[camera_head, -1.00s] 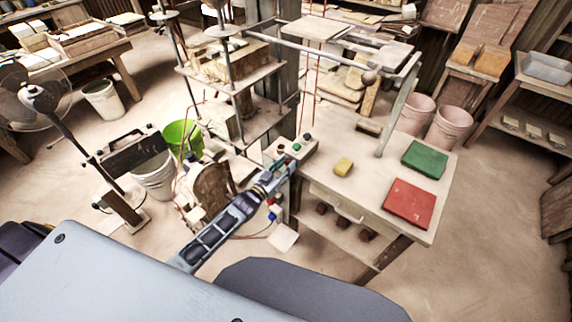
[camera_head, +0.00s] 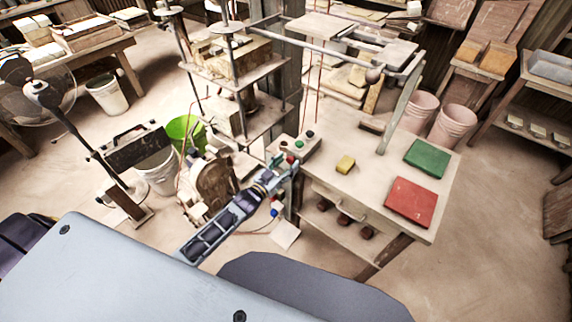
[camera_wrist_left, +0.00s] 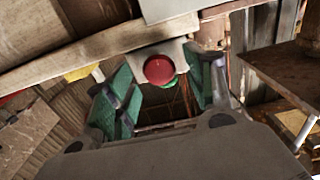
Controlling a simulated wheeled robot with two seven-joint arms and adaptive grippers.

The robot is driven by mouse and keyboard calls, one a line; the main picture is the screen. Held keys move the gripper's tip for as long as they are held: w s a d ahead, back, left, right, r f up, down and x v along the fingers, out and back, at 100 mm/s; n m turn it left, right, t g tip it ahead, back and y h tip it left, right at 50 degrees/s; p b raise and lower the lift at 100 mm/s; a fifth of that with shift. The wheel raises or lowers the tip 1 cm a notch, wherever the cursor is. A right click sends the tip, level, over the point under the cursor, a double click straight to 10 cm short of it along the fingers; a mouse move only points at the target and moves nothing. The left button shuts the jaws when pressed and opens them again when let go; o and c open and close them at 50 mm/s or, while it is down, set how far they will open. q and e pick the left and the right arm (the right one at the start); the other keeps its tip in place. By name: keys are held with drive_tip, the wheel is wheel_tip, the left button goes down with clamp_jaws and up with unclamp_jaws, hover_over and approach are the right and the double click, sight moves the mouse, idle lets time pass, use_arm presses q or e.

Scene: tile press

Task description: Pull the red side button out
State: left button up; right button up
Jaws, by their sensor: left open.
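The red side button (camera_wrist_left: 159,70) is a round red knob on a pale box (camera_wrist_left: 176,48) in the left wrist view. A green round part (camera_wrist_left: 171,84) shows partly behind it. My left gripper (camera_wrist_left: 160,78) is open, its green-padded fingers on either side of the button. I cannot tell whether either finger touches it. In the head view my left gripper (camera_head: 287,170) is at the near left corner of the press table, just below the control box (camera_head: 302,148). There the gripper hides the side button's place. My right gripper is not in view.
A green bucket (camera_head: 187,133) and a fan (camera_head: 38,85) stand left.

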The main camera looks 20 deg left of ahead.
use_arm(q)
drive_tip(key=shift+s, duration=0.1)
drive_tip(key=v, duration=1.2)
idle(0.5)
idle(0.7)
